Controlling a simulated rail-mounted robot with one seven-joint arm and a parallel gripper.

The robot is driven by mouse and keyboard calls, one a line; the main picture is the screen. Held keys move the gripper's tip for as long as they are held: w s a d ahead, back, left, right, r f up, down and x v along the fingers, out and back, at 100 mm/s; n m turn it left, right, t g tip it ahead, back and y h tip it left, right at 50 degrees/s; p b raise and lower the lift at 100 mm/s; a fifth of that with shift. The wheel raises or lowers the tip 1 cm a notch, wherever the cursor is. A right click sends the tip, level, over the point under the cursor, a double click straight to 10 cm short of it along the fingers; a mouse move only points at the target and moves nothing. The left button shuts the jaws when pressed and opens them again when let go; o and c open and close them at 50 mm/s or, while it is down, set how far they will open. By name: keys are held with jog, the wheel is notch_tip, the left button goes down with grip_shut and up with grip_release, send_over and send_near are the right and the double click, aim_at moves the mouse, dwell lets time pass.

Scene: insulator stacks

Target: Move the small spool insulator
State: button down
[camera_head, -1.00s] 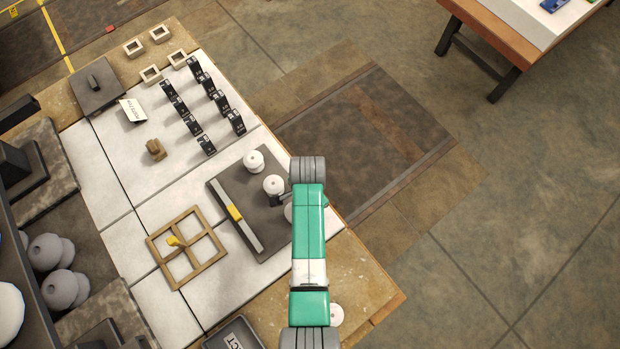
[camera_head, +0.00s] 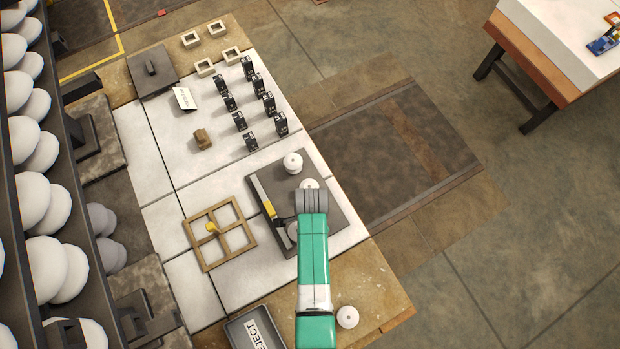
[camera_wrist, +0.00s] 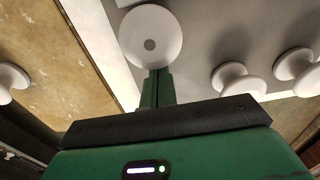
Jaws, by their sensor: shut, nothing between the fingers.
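White spool insulators stand on a dark plate (camera_head: 339,222) in the head view. One (camera_head: 293,162) is clear; another (camera_head: 309,185) is partly covered by my arm. A separate white insulator (camera_head: 347,317) sits on the wooden table edge. In the wrist view, a round white insulator (camera_wrist: 150,37) is just beyond the tip of my gripper (camera_wrist: 158,80), which is shut and empty. I cannot tell whether they touch. Two more spools (camera_wrist: 236,84) are at right. I cannot tell which is the small one.
A wooden four-cell frame (camera_head: 219,238) lies left of the plate. A grey bar with a yellow part (camera_head: 266,208) lies along the plate's left side. Rows of black blocks (camera_head: 254,142) stand behind. A REJECT tray (camera_head: 258,331) is near my arm. Racked white insulators are at far left.

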jog(key=shift+w+d, duration=0.15)
jog(key=shift+d, duration=0.25)
jog(key=d, duration=0.1)
jog(key=w+d, duration=0.1)
jog(key=d+r, duration=0.1)
jog(key=shift+w+r, duration=0.1)
jog(key=shift+w, duration=0.15)
notch_tip(320, 180, up, 9)
jog(key=p, duration=0.1)
jog(key=shift+s, duration=0.15)
jog(key=shift+a, duration=0.1)
